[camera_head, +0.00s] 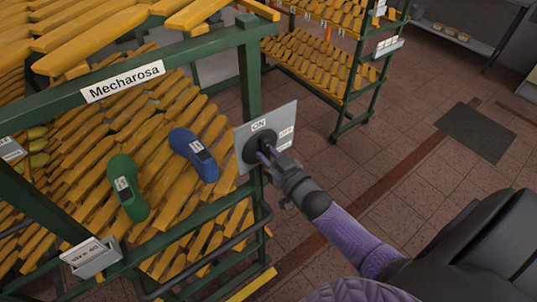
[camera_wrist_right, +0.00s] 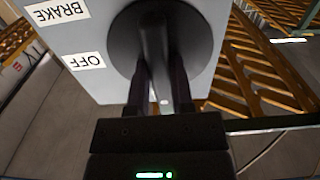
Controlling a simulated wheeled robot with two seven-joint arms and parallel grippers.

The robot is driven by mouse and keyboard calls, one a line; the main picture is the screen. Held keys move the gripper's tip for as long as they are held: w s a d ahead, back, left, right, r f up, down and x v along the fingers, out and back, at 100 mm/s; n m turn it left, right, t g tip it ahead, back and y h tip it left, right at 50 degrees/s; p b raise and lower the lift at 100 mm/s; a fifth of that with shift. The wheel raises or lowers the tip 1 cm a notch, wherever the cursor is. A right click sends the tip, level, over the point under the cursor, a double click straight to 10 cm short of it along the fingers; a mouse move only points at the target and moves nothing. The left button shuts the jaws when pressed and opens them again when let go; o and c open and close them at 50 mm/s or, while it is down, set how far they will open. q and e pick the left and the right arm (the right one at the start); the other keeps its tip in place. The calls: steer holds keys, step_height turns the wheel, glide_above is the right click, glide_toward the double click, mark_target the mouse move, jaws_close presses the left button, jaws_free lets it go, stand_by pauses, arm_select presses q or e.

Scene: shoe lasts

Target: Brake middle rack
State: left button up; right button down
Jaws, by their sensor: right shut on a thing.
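A grey brake panel (camera_head: 280,116) is fixed to the corner post of the near green rack (camera_head: 250,75). Its round dark knob (camera_head: 251,145) has a raised grip bar. ON is readable at the top in the head view, with OFF to its right. My right gripper (camera_head: 269,157) is shut on the knob's grip bar. In the right wrist view the fingers (camera_wrist_right: 158,88) hold the bar of the black knob (camera_wrist_right: 192,35), and BRAKE and OFF labels show upside down. The knob's exact setting cannot be told. My left gripper is not in view.
Another green rack (camera_head: 345,110) stands behind. A dark mat (camera_head: 478,133) lies on the open tiled floor at right.

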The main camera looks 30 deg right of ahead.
steer(key=c, duration=0.5)
jaws_free()
steer(key=s, duration=1)
steer(key=shift+d+p, duration=0.35)
steer(key=s+a+f+g+b, duration=0.1)
steer(key=s+f+g+b, duration=0.2)
steer(key=f, duration=0.6)
steer(key=s+f+g+h+b, duration=0.15)
steer(key=f+b, duration=0.25)
steer(key=f, duration=0.6)
steer(key=s+a+f+g+b, duration=0.1)
steer(key=s+f+g+b, duration=0.2)
steer(key=f, duration=0.6)
steer(key=s+a+f+g+b, duration=0.2)
steer(key=s+f+g+b, duration=0.3)
steer(key=s+f, duration=0.5)
steer(key=s+a+f+n+g+b, duration=0.1)
steer(key=s+a+f+g+b, duration=0.2)
steer(key=s+f, duration=0.7)
steer(key=shift+s+a+f+n+g+b, duration=0.15)
steer(key=shift+s+f+n+g+b, duration=0.25)
steer(key=shift+g+b, duration=0.55)
